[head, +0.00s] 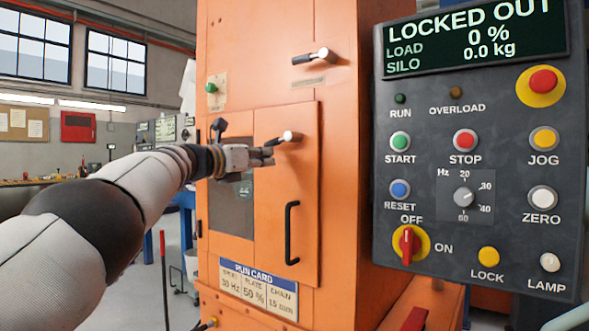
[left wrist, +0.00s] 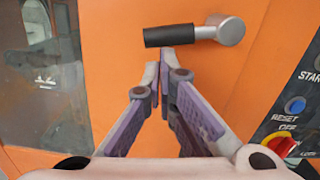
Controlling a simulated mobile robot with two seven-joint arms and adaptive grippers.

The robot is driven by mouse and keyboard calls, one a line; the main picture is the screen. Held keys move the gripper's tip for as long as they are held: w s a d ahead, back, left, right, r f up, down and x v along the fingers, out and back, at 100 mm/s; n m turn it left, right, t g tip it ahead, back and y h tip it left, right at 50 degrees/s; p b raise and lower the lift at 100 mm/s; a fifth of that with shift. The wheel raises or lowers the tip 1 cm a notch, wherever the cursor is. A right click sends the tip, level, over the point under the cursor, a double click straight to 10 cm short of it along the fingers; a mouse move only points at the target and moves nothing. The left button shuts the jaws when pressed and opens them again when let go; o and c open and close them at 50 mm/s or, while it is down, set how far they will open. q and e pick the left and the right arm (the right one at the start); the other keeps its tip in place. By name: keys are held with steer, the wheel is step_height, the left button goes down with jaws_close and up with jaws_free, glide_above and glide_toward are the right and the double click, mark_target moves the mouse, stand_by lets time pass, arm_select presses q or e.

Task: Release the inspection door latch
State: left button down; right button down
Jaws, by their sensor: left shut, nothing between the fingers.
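The orange inspection door (head: 272,190) is closed on the orange housing, with a black pull handle (head: 289,232). Its latch (head: 290,137) is a lever near the door's top, with a silver hub; my gripper partly hides it in the head view. In the left wrist view the latch's black grip (left wrist: 169,36) points left, level, from its silver hub (left wrist: 230,30). My left gripper (head: 270,156) is shut and empty. In the left wrist view its fingertips (left wrist: 161,62) appear just below the black grip; I cannot tell whether they touch it. My right gripper is not in view.
A second similar lever (head: 315,56) sits higher on the housing. A grey control panel (head: 478,110) stands close on the right, its display reading LOCKED OUT, with a red switch (head: 407,245). A run card (head: 258,285) is below the door. A window (head: 232,205) lies left of the door handle.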

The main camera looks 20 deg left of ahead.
arm_select(q)
steer(key=shift+w+a+r+m, duration=0.1)
steer(key=shift+a+r+m, duration=0.15)
steer(key=shift+m, duration=0.3)
steer(key=shift+w+a+r+m, duration=0.1)
steer(key=shift+r+m, duration=0.25)
steer(key=shift+m, duration=0.2)
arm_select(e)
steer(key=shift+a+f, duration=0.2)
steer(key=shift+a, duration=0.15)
arm_select(q)
steer(key=shift+s, duration=0.1)
